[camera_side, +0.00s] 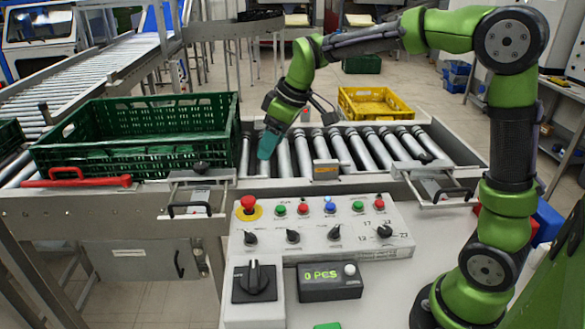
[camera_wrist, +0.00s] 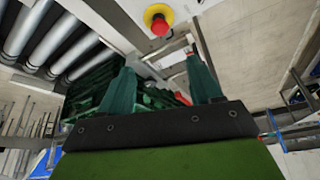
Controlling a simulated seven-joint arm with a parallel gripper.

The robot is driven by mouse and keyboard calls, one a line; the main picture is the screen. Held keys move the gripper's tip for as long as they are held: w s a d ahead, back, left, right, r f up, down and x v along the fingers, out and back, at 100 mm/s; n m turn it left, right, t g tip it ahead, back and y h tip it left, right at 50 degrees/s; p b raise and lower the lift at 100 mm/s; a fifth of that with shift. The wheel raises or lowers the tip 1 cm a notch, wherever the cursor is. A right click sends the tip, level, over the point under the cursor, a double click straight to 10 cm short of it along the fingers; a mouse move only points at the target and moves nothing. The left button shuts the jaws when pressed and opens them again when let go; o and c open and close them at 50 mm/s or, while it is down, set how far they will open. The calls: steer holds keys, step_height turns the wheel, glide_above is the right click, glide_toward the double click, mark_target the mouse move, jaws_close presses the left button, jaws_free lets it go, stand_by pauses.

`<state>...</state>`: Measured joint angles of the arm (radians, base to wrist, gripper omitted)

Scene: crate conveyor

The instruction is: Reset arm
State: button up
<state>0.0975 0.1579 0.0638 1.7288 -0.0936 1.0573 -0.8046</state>
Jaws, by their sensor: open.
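My gripper (camera_side: 268,146) hangs over the conveyor rollers, just right of the green crate (camera_side: 140,165), with its teal fingers pointing down. In the wrist view, the two teal fingers of my gripper (camera_wrist: 160,84) stand apart with nothing held between them. The green crate (camera_wrist: 92,88) shows behind the fingers there. In the side view the crate sits on the left part of the conveyor and looks empty. My arm is raised and bent across the conveyor from its base at the right.
A control panel (camera_side: 315,236) with a red emergency button (camera_side: 248,204) and several knobs stands in front of the conveyor. A counter box (camera_side: 330,281) reads 0 PCS. Bare rollers (camera_side: 372,150) lie right of my gripper. A yellow crate (camera_side: 376,103) stands behind them.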

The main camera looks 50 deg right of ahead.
stand_by(0.4)
steer(key=s+a+r+m+t, duration=0.1)
steer(key=s+m, duration=0.7)
steer(key=s, duration=1.3)
steer(key=shift+s+a+t, duration=0.25)
steer(key=shift+a+t, duration=0.2)
steer(key=shift+t, duration=0.55)
steer(key=shift+r, duration=0.1)
